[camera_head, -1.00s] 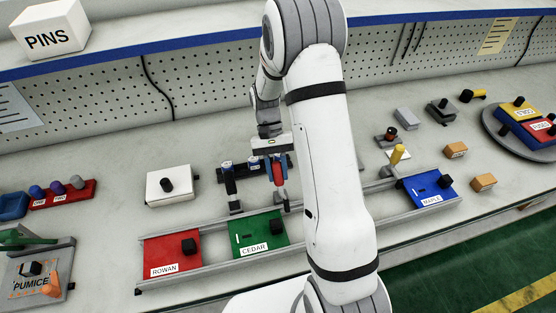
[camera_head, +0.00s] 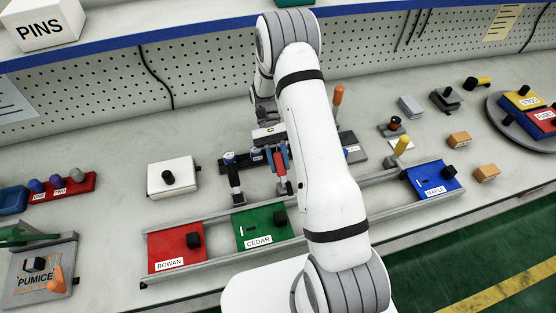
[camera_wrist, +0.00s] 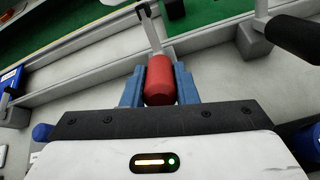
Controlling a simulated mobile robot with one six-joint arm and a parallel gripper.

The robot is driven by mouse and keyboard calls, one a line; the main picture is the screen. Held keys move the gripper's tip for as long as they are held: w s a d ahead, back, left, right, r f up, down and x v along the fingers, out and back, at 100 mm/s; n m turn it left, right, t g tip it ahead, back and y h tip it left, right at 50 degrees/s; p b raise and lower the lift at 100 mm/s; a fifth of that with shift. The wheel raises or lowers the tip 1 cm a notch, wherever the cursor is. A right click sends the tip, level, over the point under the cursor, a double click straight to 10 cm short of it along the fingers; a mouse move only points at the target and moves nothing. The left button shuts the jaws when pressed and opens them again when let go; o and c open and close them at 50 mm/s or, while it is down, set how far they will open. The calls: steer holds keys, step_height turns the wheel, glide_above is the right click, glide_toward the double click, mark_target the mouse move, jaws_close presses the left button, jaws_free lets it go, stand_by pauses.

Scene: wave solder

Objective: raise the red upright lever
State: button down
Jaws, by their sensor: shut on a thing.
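The red lever (camera_head: 280,161) has a red cylindrical grip on a thin grey shaft, in the middle of the bench behind the rail. In the wrist view its red grip (camera_wrist: 160,82) sits between the two blue jaws of my gripper (camera_wrist: 159,88), with the shaft running up the picture from it. My gripper (camera_head: 278,157) is shut on the red grip. The lever's pivot is hard to make out.
A black-handled lever (camera_head: 233,178) stands close to the left, also in the wrist view (camera_wrist: 294,38). The rail holds ROWAN (camera_head: 175,245), CEDAR (camera_head: 262,222) and MAPLE (camera_head: 434,176) panels. An orange upright handle (camera_head: 338,96) is just right of my arm. A white box (camera_head: 172,190) stands left.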

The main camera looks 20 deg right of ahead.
steer(key=c, duration=1.1)
jaws_free()
steer(key=shift+c, duration=0.2)
steer(key=p+v, duration=0.1)
steer(key=v, duration=0.6)
steer(key=shift+w+r, duration=0.15)
steer(key=shift+w, duration=0.25)
